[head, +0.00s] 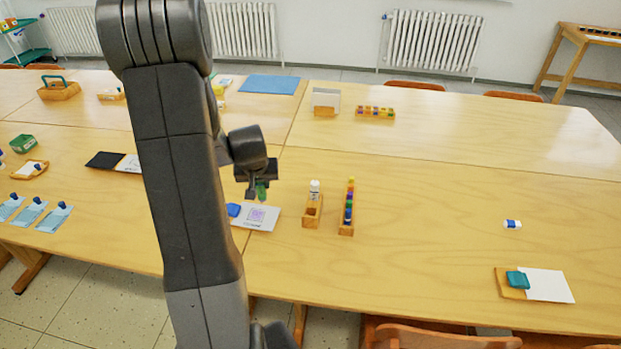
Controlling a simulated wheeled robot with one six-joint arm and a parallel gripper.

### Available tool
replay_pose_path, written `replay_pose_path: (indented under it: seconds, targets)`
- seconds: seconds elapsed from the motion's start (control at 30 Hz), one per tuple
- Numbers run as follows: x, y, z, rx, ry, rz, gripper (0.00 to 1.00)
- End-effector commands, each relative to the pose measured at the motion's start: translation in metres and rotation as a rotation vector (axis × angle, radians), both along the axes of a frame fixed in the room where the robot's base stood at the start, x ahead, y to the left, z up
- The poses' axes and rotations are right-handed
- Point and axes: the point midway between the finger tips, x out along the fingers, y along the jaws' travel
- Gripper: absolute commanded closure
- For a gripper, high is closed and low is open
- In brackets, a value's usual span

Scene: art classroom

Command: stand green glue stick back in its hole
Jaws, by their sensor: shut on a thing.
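My gripper (258,187) is above the table, left of the middle, shut on the green glue stick (262,192), which hangs roughly upright below it. The jaws hide its upper part. A small wooden holder (312,219) stands to the right of my gripper. A white glue stick (314,189) stands upright at its far end, and a dark opening shows in its nearer part. The green glue stick is apart from the holder.
A white card with a purple print (257,214) and a blue object (233,210) lie below my gripper. A wooden rack of colored pieces (347,222) stands right of the holder. A small white-and-blue item (512,224) lies farther right, with clear table between.

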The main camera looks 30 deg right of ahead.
Motion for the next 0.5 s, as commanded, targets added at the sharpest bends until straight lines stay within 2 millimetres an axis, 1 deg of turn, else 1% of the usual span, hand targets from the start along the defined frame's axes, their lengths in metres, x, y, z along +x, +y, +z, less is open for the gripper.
replay_pose_path:
  seconds: [0.03,0.1,0.2,0.33,0.4,0.5]
  targets:
    - [-0.013,-0.020,0.006,0.000,-0.001,-0.045,1.00]
    - [-0.029,-0.042,0.011,0.000,-0.001,-0.095,1.00]
    - [-0.051,-0.068,0.018,0.000,-0.001,-0.157,1.00]
    - [-0.074,-0.092,0.024,0.001,-0.002,-0.220,1.00]
    - [-0.083,-0.100,0.026,0.001,-0.001,-0.241,1.00]
    - [-0.090,-0.107,0.027,0.002,-0.001,-0.259,1.00]
